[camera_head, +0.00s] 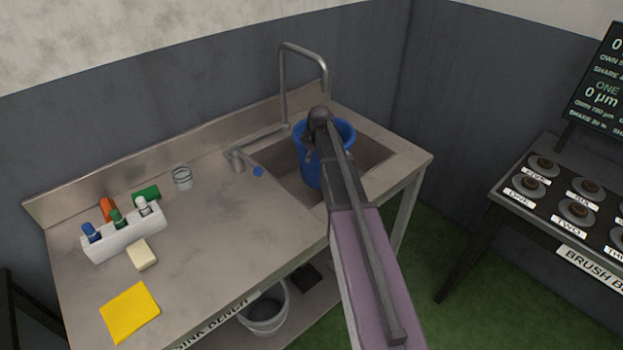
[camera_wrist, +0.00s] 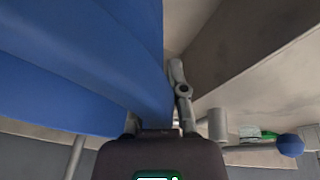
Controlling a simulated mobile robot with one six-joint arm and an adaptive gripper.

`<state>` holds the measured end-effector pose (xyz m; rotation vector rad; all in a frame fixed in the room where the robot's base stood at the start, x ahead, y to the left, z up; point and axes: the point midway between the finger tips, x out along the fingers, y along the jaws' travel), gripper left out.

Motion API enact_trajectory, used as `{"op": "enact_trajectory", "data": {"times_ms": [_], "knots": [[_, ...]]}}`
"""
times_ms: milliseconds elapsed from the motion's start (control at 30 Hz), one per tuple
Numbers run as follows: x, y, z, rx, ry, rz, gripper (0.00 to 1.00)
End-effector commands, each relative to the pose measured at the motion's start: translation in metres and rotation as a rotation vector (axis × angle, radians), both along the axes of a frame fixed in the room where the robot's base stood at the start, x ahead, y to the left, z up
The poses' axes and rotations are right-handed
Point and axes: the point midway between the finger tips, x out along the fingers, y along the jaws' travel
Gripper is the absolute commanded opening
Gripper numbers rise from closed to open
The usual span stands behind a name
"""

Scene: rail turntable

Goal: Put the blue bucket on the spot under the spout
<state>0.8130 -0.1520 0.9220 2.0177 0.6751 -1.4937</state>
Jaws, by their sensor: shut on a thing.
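The blue bucket (camera_head: 311,172) is in or just above the sink basin (camera_head: 374,158) at the right end of the bench; I cannot tell whether it touches the basin floor. My gripper (camera_head: 314,140) is shut on the bucket, and my arm hides part of it. In the wrist view the bucket (camera_wrist: 80,60) fills the upper left, close against my gripper (camera_wrist: 160,128). The grey spout (camera_head: 325,84) arches up behind the basin and its end comes down close to the bucket's top. The spot under the spout is hidden by the bucket and my arm.
A blue-ended tap lever (camera_head: 258,171) stands left of the basin. A glass (camera_head: 182,178), a white bottle caddy (camera_head: 125,232), a sponge (camera_head: 142,255) and a yellow cloth (camera_head: 130,312) lie on the bench (camera_head: 215,250). A grey bucket (camera_head: 264,312) sits below.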

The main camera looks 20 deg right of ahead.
Motion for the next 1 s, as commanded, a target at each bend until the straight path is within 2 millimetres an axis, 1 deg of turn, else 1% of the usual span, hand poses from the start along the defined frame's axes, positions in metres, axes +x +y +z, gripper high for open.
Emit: {"op": "enact_trajectory", "data": {"times_ms": [33,100,300,400,1000], "knots": [[0.000,0.000,-0.010,-0.001,-0.001,0.000,0.00],[0.000,-0.001,-0.017,0.000,-0.001,-0.001,0.00],[0.000,-0.001,-0.034,0.000,-0.001,-0.001,0.00],[0.000,-0.001,-0.039,0.000,-0.001,-0.001,0.00],[0.000,-0.001,-0.044,0.000,-0.001,-0.001,0.00]]}}
